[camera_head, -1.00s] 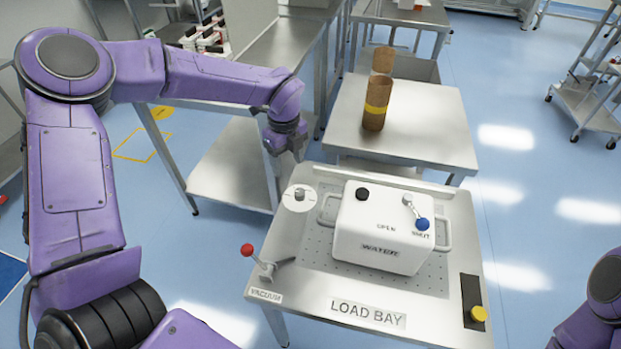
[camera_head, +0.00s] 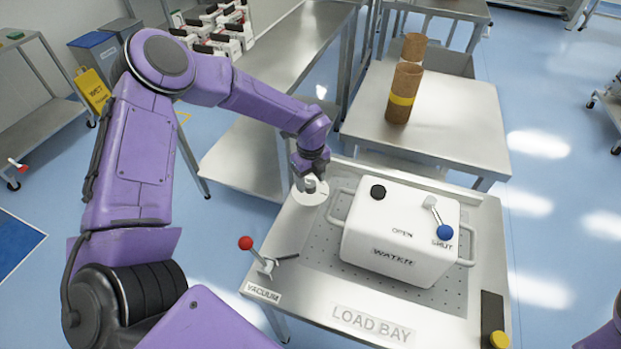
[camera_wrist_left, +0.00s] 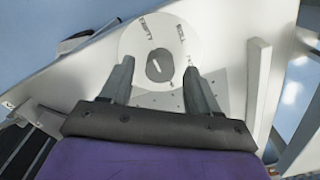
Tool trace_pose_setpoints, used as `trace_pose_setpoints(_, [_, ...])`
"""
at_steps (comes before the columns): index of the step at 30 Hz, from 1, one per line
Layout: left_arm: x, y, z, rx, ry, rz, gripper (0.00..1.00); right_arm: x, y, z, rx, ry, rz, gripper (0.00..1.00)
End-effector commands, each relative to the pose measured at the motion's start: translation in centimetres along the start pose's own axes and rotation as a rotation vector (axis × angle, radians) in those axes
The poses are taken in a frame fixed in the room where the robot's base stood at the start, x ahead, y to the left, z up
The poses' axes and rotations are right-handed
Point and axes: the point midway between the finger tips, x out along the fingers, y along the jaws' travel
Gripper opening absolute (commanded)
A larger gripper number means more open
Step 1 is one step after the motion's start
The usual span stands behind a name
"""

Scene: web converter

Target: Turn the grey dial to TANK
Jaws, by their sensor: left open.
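The grey dial (camera_head: 311,186) stands on a round white plate (camera_head: 309,197) at the back left corner of the LOAD BAY table. In the left wrist view the dial (camera_wrist_left: 159,66) is a dark grey knob with a pale pointer line, slightly tilted up-left. Two small labels on the plate (camera_wrist_left: 150,45) are too blurred to read surely. My left gripper (camera_head: 309,175) is just above the dial. In the left wrist view my left gripper (camera_wrist_left: 160,80) is open, its fingers on either side of the knob, with gaps visible. My right gripper is out of view.
A white WATER box (camera_head: 395,235) with side handles, a black knob and a blue-ended lever stands right of the dial. A red-knobbed VACUUM lever (camera_head: 250,248) is at the table's front left. Brown cylinders (camera_head: 404,95) stand on a table behind.

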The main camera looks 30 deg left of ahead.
Motion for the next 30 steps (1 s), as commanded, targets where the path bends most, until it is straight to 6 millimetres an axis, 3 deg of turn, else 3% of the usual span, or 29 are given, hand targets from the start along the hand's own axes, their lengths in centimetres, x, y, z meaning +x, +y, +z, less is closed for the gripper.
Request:
trace_pose_setpoints(10, [0.94, -0.05, -0.01, 0.001, 0.000, -0.001, 0.61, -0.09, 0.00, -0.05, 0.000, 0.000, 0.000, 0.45])
trace_pose_setpoints(11, [0.93, -0.05, -0.01, 0.001, 0.000, -0.001, 0.55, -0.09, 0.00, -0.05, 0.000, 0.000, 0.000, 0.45])
trace_pose_setpoints(15, [0.92, -0.05, -0.01, 0.001, 0.000, -0.001, 0.09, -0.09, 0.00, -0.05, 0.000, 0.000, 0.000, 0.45])
trace_pose_setpoints(16, [0.92, -0.05, -0.02, 0.001, 0.000, -0.001, 0.05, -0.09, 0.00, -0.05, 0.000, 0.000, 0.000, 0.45])
trace_pose_setpoints(30, [0.94, -0.04, -0.01, 0.104, 0.001, -0.002, 0.06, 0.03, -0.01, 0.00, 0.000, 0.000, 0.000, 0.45])
